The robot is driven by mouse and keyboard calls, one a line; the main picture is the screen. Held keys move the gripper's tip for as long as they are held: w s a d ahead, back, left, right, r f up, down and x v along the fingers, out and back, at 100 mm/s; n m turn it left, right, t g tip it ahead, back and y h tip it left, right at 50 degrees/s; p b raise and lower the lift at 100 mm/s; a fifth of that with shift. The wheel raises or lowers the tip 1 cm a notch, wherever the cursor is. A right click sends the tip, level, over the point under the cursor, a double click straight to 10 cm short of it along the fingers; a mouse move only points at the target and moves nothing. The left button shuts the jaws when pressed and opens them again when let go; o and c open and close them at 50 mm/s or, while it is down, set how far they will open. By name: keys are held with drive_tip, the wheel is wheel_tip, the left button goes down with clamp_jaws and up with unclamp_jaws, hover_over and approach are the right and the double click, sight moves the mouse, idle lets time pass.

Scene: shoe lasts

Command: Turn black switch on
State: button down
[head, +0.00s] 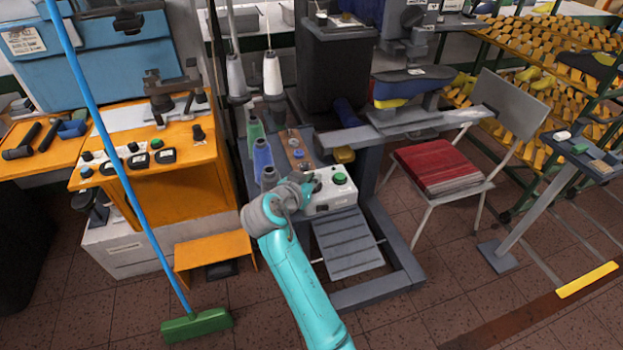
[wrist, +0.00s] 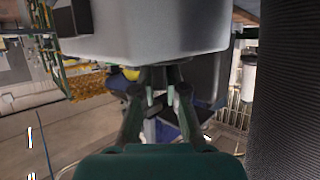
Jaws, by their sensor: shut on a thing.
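A white control box (head: 330,198) stands on the grey machine in the middle of the head view, with a green button (head: 339,178) on its face. My gripper (head: 308,184) is at the left part of this box, and its wrist hides much of that part. In the wrist view the pale box (wrist: 150,38) fills the top. The black switch (wrist: 160,76) sticks out from its face. My gripper's fingers (wrist: 160,97) are shut on the switch. Its setting cannot be told.
Thread cones (head: 272,75) and spools (head: 262,155) stand just left of and behind my gripper. A blue-handled broom (head: 115,160) leans at the left by an orange bench (head: 175,190). A chair with a red seat (head: 440,165) stands right. A grey pedal (head: 345,245) lies below the box.

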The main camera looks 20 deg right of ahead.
idle(0.4)
drive_tip(key=shift+f, duration=0.1)
drive_tip(key=c, duration=1.2)
unclamp_jaws()
drive_tip(key=shift+a, duration=0.1)
drive_tip(key=v, duration=1.2)
drive_tip(key=shift+w, duration=0.1)
